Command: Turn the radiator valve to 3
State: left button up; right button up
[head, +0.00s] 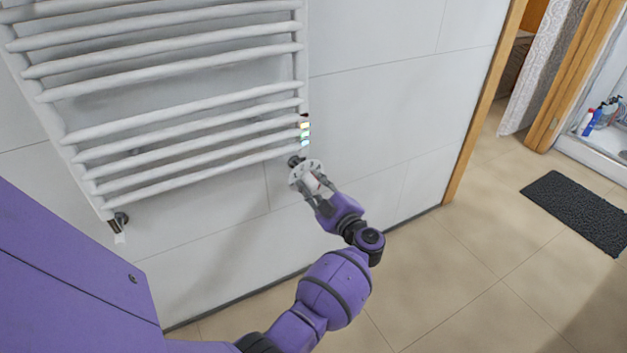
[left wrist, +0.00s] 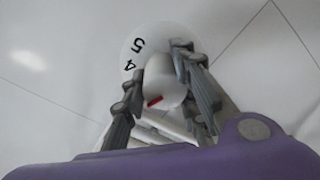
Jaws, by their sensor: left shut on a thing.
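The radiator valve's round white dial plate (head: 302,168) is at the lower right corner of the white towel radiator. In the left wrist view the dial plate (left wrist: 137,38) shows the black numbers 4 and 5 on its upper left; other numbers are hidden. The white valve knob (left wrist: 166,78) sits in front of it. Its red mark (left wrist: 154,101) is on its lower left side, below the 4; the number it points at cannot be seen. My left gripper (head: 316,186) is shut on the knob, a finger on each side. My right gripper is out of view.
The white towel radiator (head: 180,117) covers the wall on the left, close to my gripper. A small colored item (head: 304,128) is at its right edge above the valve. A wooden door frame (head: 478,110) and a dark mat (head: 575,210) lie to the right. The tiled floor between is clear.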

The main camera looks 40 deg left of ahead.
pick_arm(q)
jog(key=shift+w+d+r, duration=0.1)
jog(key=shift+w+r, duration=0.15)
jog(key=shift+r, duration=0.2)
jog(key=o, duration=1)
jog(key=shift+f, duration=0.15)
jog(key=shift+s, duration=0.15)
jog(key=shift+f, duration=0.1)
jog(key=shift+s+d, duration=0.15)
jog(key=shift+d, duration=0.2)
jog(key=v, duration=1.1)
jog(key=shift+d, duration=0.1)
